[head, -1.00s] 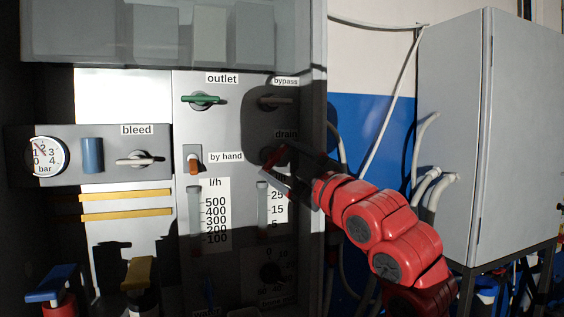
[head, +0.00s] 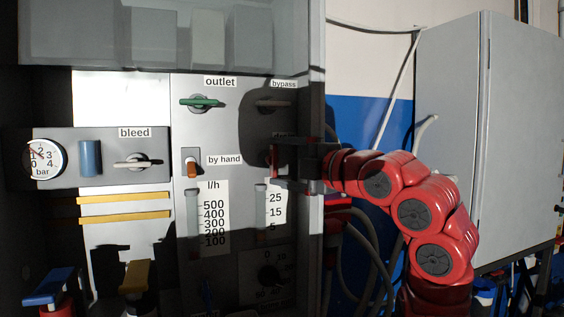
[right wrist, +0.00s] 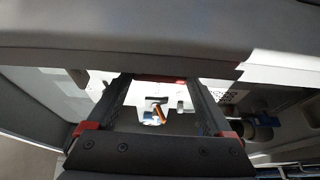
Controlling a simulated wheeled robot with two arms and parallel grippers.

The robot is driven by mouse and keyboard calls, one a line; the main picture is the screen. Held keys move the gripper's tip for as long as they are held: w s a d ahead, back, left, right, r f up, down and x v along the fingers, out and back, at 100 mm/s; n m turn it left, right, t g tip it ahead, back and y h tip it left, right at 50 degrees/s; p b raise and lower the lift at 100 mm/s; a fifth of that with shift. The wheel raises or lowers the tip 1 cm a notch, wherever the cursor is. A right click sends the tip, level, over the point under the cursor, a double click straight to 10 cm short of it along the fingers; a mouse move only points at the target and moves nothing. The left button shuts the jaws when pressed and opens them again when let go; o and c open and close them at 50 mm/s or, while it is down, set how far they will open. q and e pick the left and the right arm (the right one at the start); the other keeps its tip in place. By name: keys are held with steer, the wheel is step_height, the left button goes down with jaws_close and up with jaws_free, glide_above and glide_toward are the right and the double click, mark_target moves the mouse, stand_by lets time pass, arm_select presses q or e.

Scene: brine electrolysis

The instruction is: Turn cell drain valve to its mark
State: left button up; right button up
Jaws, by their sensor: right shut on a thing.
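The cell drain valve is at the right side of the panel, below the bypass valve (head: 274,103). Its handle is mostly hidden behind my right gripper (head: 275,161) and lies in dark shadow, so I cannot read its angle or its mark. The right gripper is level, reaches in from the right and is shut on the drain valve handle. My left gripper is not in view.
The green outlet handle (head: 201,102) and orange by-hand switch (head: 192,169) are left of my right gripper. Flow scales (head: 213,224) sit below. The bleed valve (head: 134,162) is farther left. A grey cabinet (head: 451,140) and hanging hoses are on the right.

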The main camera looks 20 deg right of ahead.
stand_by(0.5)
steer(key=o, duration=1.1)
steer(key=shift+o, duration=0.2)
steer(key=b+v, duration=0.4)
steer(key=v, duration=1.3)
steer(key=shift+s, duration=0.2)
steer(key=shift+d, duration=0.1)
